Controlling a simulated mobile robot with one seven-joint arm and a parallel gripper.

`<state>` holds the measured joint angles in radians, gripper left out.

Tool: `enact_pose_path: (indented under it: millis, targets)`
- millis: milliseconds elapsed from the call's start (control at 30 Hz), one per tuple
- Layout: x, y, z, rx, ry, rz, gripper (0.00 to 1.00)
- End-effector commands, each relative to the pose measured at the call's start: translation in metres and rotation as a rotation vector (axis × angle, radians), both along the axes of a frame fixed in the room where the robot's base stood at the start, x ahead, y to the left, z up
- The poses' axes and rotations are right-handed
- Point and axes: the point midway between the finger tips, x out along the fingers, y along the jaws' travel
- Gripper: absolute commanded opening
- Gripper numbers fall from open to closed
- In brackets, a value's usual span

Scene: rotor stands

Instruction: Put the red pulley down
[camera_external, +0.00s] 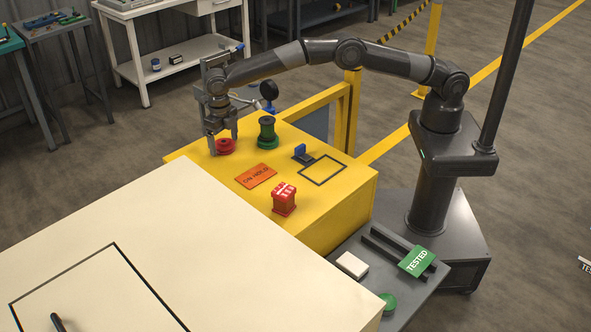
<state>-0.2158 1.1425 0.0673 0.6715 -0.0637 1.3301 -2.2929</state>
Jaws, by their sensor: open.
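The red pulley (225,146) sits on the far left part of the yellow table (325,205). My gripper (222,143) points down over it, with its fingers apart on either side of the pulley. The jaws are open. Whether a finger touches the pulley is too small to tell.
A green spool-like part (267,133) stands just right of my gripper. An orange sign (256,176), a red block (284,199), a small blue part (300,152) and a black square outline (323,170) are on the yellow table. A cream table (190,250) adjoins it in front.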

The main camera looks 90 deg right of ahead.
Motion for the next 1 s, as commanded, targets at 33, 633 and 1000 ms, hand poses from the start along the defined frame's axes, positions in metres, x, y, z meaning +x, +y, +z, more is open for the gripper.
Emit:
enact_pose_path:
  millis: [33, 633, 1000]
  targets:
    - [0.001, 0.000, 0.006, 0.001, -0.003, 0.000, 0.86]
    - [0.001, 0.001, 0.110, 0.001, -0.003, 0.000, 0.86]
    - [0.000, 0.000, 0.122, 0.001, -0.003, -0.005, 0.86]
